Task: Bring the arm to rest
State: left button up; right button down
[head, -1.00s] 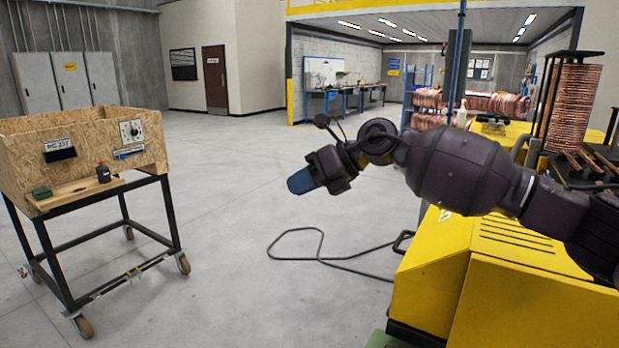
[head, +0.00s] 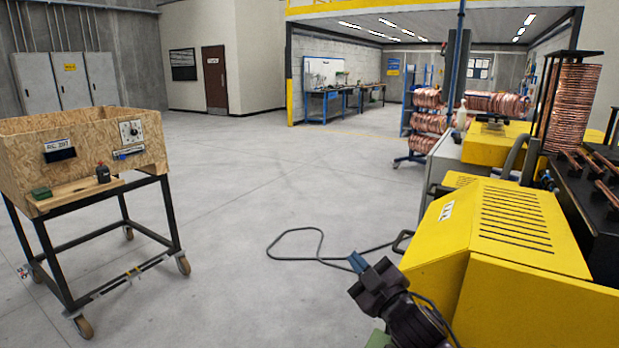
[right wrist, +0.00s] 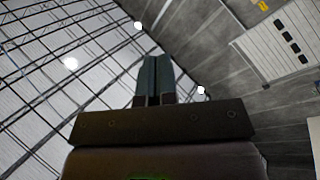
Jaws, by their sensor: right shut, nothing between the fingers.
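My right gripper (head: 357,262) shows low in the head view, right of centre, in front of the yellow machine. Its blue fingers point up and to the left, over the floor area, and it holds nothing. In the right wrist view the two fingers (right wrist: 156,80) lie side by side, shut and empty, against the ceiling and a wall. Most of my right arm is below the picture edge. My left gripper is not in view.
The yellow machine (head: 500,225) stands at the right, close to my right arm. A black cable (head: 300,257) loops on the floor. A wooden crate (head: 150,140) on a wheeled frame stands at the left. Copper coils (head: 572,105) are at the right. The middle floor is clear.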

jog(key=s+d+f+m+g+h, duration=0.2)
jog(key=s+d+f, duration=0.4)
jog(key=s+f, duration=0.4)
jog(key=s+d+f+m+g+h, duration=0.2)
jog(key=s+d+f+m+h, duration=0.2)
jog(key=s+f, duration=0.6)
jog(key=s+d+f+m+g+h, duration=0.2)
jog(key=s+d+f+m+h, duration=0.2)
jog(key=s+f, duration=0.7)
jog(key=d+m, duration=0.2)
jog(key=d, duration=0.2)
jog(key=shift+f+m, duration=0.3)
jog(key=shift+f, duration=0.1)
jog(key=shift+a, duration=0.1)
